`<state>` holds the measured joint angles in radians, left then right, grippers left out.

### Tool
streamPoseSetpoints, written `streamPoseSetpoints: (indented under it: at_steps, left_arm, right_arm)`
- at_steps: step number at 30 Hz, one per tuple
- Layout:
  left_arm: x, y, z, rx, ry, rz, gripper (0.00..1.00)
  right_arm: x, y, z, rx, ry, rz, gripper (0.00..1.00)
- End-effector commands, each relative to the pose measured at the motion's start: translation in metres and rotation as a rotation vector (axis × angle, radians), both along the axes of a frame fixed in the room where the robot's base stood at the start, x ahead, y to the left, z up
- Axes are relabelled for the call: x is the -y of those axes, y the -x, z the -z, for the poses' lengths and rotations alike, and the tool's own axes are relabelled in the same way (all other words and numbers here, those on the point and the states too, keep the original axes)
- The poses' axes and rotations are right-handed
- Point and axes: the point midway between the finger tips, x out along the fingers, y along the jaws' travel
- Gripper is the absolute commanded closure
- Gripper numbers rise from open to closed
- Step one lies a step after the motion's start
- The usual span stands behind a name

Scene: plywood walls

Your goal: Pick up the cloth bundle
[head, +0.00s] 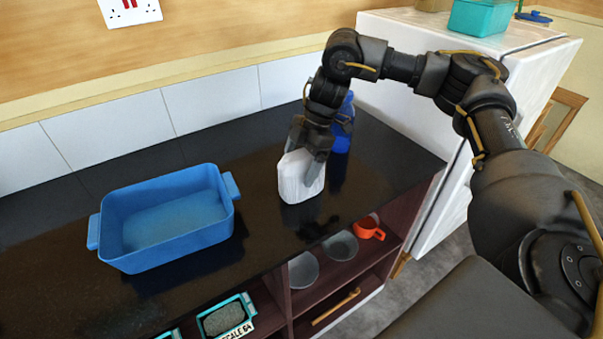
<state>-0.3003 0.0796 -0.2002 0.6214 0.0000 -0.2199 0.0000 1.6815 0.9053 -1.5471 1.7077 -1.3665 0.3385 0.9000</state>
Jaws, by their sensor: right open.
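The cloth bundle (299,181) appears to be the white, block-like thing standing on the dark counter, right of the picture's middle. My right gripper (312,152) points down at its top from above. The gripper is open, with its fingers at the upper part of the bundle. One finger shows in front of the bundle's right side. I cannot tell whether the fingers touch it. My left gripper is not in view.
A blue handled tub (168,258) stands empty to the left on the counter (262,245). A blue bottle (343,128) stands close behind my right gripper. Open shelves below hold bowls (341,246) and an orange mug (369,228). A white cabinet (427,185) rises to the right.

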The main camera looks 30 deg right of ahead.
Motion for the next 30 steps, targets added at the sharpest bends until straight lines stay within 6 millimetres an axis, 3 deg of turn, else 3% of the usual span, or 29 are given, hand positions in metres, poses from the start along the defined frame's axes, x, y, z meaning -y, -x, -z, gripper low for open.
streamPoseSetpoints:
  at_steps: [8, 20, 30]
  left_arm:
    - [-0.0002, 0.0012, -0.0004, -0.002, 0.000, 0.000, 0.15]
    - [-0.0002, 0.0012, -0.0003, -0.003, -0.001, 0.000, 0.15]
    - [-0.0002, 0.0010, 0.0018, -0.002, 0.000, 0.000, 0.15]
  right_arm:
    - [-0.0016, 0.0001, 0.0037, 0.000, 0.000, 0.000, 0.15]
    - [-0.0015, 0.0001, 0.0033, 0.000, 0.000, 0.000, 0.65]
    - [-0.0020, -0.0007, -0.0009, 0.002, -0.002, 0.000, 0.65]
